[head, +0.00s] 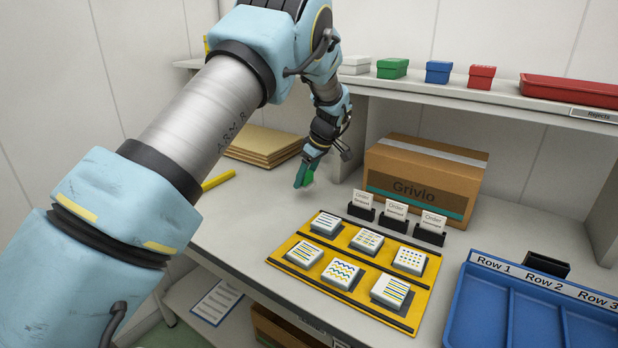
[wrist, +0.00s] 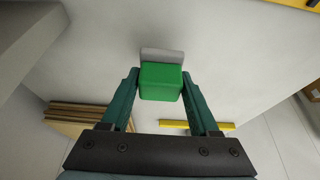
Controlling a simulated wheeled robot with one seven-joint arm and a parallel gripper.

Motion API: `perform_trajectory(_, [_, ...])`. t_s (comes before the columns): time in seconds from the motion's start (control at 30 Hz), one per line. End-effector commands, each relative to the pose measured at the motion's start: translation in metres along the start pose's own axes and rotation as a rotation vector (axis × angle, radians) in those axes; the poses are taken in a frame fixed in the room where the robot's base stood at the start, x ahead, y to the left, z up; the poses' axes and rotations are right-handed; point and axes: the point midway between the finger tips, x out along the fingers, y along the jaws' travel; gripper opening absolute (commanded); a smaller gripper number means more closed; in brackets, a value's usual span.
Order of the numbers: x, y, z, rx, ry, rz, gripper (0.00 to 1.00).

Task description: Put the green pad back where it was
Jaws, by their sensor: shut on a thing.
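The green pad (wrist: 161,82) is a small green block held between my gripper's fingers in the wrist view. In the head view a little of the green pad (head: 309,178) shows at the fingertips. My gripper (head: 303,176) is shut on it, above the bare left part of the table, left of the cardboard box. The gripper also fills the lower wrist view (wrist: 161,92). A grey strip lies just beyond the pad in the wrist view; I cannot tell whether it is part of the pad or a shadow.
A yellow tray (head: 273,262) holds several white patterned blocks. Behind it stand order-card holders (head: 396,213) and a cardboard box (head: 425,180). A blue divided bin (head: 480,310) is at right. The shelf (head: 455,90) bears small coloured boxes, including a green one (head: 392,68). Brown boards (head: 262,147) lie back left.

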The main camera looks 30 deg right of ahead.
Motion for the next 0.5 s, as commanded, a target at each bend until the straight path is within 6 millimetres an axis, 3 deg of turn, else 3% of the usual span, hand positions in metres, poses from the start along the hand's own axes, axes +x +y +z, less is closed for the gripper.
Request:
perform_trajectory(0.33, [0.000,0.023,0.000,0.000,0.000,0.000,0.17])
perform_trajectory(0.5, [0.023,0.021,0.009,0.002,-0.001,-0.004,0.17])
